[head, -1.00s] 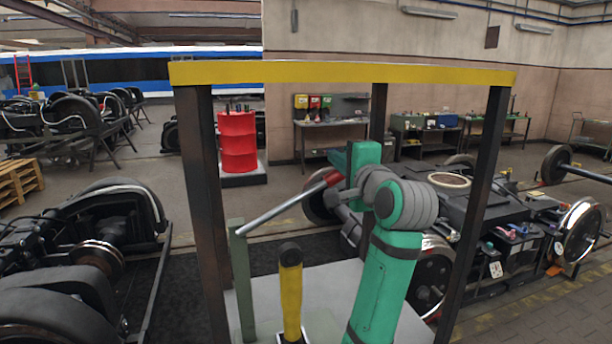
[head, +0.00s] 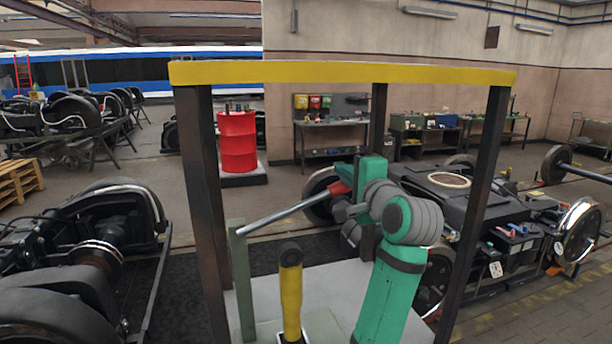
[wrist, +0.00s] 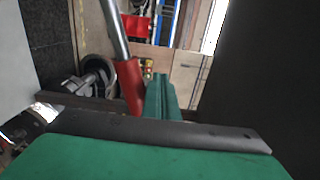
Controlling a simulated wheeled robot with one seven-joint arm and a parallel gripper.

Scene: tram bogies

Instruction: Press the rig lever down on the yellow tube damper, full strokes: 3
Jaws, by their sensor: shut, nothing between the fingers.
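The rig lever (head: 285,213) is a grey bar with a red grip (head: 340,188). It slopes up to the right from a green post (head: 240,280). The yellow tube damper (head: 291,293) stands upright below the bar with a dark top. My gripper (head: 362,178) is at the red grip end, its fingertips partly hidden in the head view. In the wrist view, my shut green fingers (wrist: 160,93) lie right beside the red grip (wrist: 130,85), not around it. I cannot tell whether they touch it. The damper is not visible in the wrist view.
A frame with a yellow top beam (head: 340,72) and dark posts (head: 205,200) surrounds the rig and my arm. A bogie (head: 440,205) stands behind right, another (head: 90,240) at left. A red drum (head: 238,142) stands behind.

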